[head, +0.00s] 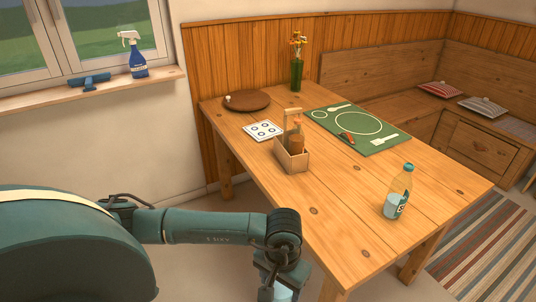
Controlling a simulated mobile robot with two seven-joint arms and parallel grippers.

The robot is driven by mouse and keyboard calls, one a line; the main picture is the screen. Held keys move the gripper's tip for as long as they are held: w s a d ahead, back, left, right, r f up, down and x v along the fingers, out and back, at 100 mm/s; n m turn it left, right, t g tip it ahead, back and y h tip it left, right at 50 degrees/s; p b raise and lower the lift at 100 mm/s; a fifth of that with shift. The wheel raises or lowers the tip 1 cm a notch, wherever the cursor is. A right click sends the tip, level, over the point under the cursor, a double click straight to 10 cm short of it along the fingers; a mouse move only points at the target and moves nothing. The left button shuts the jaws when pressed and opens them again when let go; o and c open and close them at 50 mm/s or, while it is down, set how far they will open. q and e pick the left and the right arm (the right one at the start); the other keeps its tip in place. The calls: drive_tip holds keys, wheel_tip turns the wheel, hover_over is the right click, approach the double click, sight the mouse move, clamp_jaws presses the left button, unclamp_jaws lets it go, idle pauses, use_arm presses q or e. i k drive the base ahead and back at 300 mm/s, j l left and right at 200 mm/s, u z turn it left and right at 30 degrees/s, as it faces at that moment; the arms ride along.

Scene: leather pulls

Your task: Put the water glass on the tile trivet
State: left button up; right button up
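My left gripper (279,291) points down at the bottom edge of the head view, in front of the table's near left side and well apart from the trivet. A pale blue, glassy thing shows at its fingers, cut off by the frame; it may be the water glass, but I cannot tell for sure. I cannot make out whether the fingers are closed on it. My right gripper is not in view.
The near middle of the tabletop is clear.

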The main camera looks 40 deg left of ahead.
sight(264, 129)
drive_tip(key=j+z, duration=0.25)
drive_tip(key=j, duration=0.45)
drive_tip(key=j+z, duration=0.25)
drive_tip(key=j, duration=0.45)
drive_tip(key=j+z, duration=0.2)
drive_tip(key=j, duration=0.5)
drive_tip(key=j+z, duration=0.2)
drive_tip(key=j, duration=0.5)
drive_tip(key=j+z, duration=0.2)
drive_tip(key=j, duration=0.5)
drive_tip(key=k+j+z, duration=0.2)
drive_tip(key=j, duration=0.45)
drive_tip(key=i+j, duration=0.05)
drive_tip(key=i, duration=0.05)
